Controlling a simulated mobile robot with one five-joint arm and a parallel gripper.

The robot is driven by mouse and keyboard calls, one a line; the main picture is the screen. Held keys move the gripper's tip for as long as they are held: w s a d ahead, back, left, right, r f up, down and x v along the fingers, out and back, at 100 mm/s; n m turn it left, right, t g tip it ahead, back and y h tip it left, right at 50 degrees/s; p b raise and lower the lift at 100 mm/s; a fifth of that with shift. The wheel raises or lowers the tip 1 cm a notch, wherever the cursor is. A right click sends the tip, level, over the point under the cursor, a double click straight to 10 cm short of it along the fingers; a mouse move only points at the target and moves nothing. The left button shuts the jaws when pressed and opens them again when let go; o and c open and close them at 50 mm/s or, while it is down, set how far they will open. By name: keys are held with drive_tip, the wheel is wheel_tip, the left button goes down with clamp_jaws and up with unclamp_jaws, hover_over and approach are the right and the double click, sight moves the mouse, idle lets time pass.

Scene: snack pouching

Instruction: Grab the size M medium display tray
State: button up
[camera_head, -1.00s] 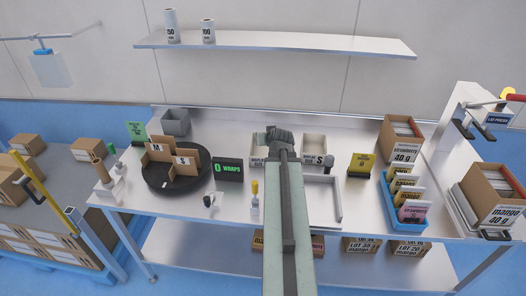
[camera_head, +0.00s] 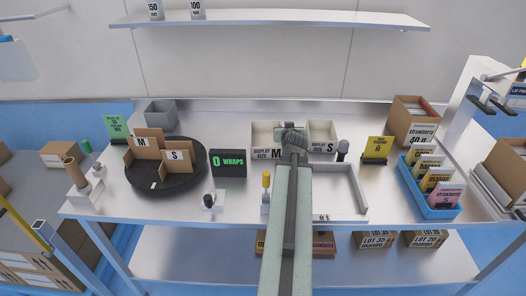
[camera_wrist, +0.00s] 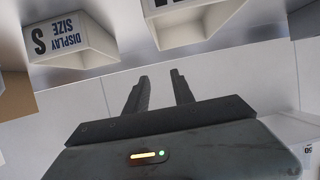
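The size M display tray (camera_head: 263,137), an open pale box with a dark label, stands on the table left of my gripper (camera_head: 294,130); my arm hides its right part. The size S display tray (camera_head: 323,131) stands to the right of my gripper. In the wrist view the picture is inverted. The S tray (camera_wrist: 72,45) is at upper left, and a second tray (camera_wrist: 190,22), its label cut off, is at top centre. My gripper (camera_wrist: 158,85) has its two fingers apart with nothing between them, and neither tray is between the fingers.
A black turntable (camera_head: 166,180) with cardboard dividers is at left. A "0 WRAPS" display (camera_head: 228,163) stands left of my arm. A white-edged tray (camera_head: 340,190) lies right of it, and a blue bin (camera_head: 428,198) with pouches is farther right. A shelf (camera_head: 280,20) hangs above.

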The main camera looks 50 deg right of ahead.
drive_tip(key=f+b, duration=0.4)
drive_tip(key=f, duration=0.3)
drive_tip(key=shift+w+b, duration=0.2)
drive_tip(key=shift+b, duration=0.2)
drive_tip(key=shift+b+x, duration=0.45)
drive_tip(key=shift+x, duration=0.9)
drive_tip(key=b+x, duration=0.2)
drive_tip(key=x, duration=0.3)
drive_tip(key=shift+s+d+f, duration=0.1)
clamp_jaws()
